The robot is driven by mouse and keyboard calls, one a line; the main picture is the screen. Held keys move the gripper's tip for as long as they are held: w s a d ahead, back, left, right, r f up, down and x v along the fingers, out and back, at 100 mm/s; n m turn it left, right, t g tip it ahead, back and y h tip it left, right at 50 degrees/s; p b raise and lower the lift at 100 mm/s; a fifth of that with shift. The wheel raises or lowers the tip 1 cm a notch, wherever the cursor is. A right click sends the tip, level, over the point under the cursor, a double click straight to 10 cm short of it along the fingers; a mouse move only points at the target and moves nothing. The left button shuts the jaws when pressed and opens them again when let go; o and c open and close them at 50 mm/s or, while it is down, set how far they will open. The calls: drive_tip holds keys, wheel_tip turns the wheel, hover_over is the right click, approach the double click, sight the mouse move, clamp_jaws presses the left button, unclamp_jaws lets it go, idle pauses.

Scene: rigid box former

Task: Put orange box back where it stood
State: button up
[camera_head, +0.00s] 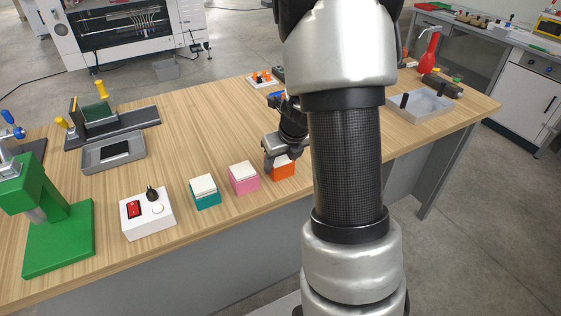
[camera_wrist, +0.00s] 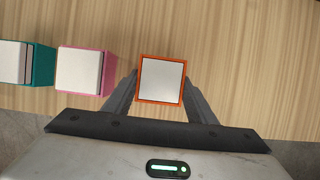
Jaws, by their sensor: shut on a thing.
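The orange box (camera_head: 283,170) with a white top is at the right end of a row of boxes near the table's front edge. My gripper (camera_head: 282,157) is around it from above, its fingers at the box's sides. In the wrist view the orange box (camera_wrist: 161,80) sits between the two fingers of my gripper (camera_wrist: 160,92), which is shut on it. The box looks upright; whether its bottom touches the table I cannot tell. Part of it is hidden by the gripper in the head view.
A pink box (camera_head: 243,178) and a teal box (camera_head: 205,191) stand to the left, also in the wrist view. A white switch box (camera_head: 148,213) and a green press (camera_head: 58,235) are further left. A grey tray (camera_head: 420,105) is at the right.

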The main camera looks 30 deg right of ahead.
drive_tip(key=o, duration=1.3)
drive_tip(key=p+v, duration=0.7)
drive_tip(key=v, duration=1)
drive_tip(key=shift+r, duration=0.2)
